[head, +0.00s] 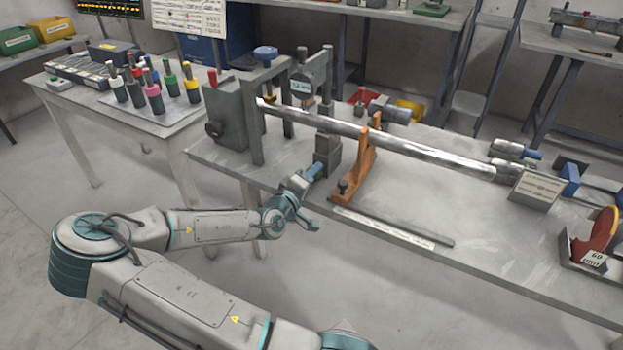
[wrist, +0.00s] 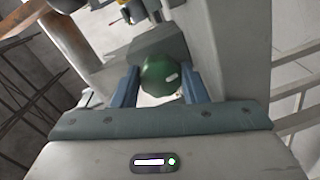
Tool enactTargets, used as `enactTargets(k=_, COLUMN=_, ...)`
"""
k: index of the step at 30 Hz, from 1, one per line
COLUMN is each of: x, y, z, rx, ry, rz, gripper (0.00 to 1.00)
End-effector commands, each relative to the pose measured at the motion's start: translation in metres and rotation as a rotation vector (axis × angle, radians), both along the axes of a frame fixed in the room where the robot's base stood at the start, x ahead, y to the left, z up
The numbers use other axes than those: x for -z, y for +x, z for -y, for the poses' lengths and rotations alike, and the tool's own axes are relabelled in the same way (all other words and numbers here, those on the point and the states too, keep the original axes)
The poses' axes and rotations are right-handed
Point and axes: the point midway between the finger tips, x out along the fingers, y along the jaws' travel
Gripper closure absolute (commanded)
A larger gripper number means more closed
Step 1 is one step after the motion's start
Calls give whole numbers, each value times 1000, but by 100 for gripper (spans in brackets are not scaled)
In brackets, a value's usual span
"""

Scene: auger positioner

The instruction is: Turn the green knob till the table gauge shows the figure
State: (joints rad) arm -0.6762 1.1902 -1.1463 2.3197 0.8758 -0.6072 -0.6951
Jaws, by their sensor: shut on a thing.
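The green knob (wrist: 160,75) is round with a small pale mark. In the wrist view it sits between the two blue fingers of my gripper (wrist: 158,88), which are shut on it. In the head view my gripper (head: 315,171) reaches the front of a dark grey block (head: 328,152) at the bench's near edge; the knob itself is hidden there. A gauge with a small pale display (head: 302,87) stands above the block on a grey frame. Its figure is too small to read.
A long metal bar (head: 420,155) lies across the bench, supported by an orange stand (head: 362,160). A ruler-like strip (head: 382,228) lies in front. A text plate (head: 537,188) and a red disc (head: 603,230) with a card stand right. A side table (head: 75,95) holds coloured-handled tools.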

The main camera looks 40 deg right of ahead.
Motion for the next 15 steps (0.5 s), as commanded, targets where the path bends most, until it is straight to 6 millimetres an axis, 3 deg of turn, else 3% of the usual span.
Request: enactTargets(k=15, x=6, y=-1, z=0, rx=2, ry=194, rz=453, gripper=83)
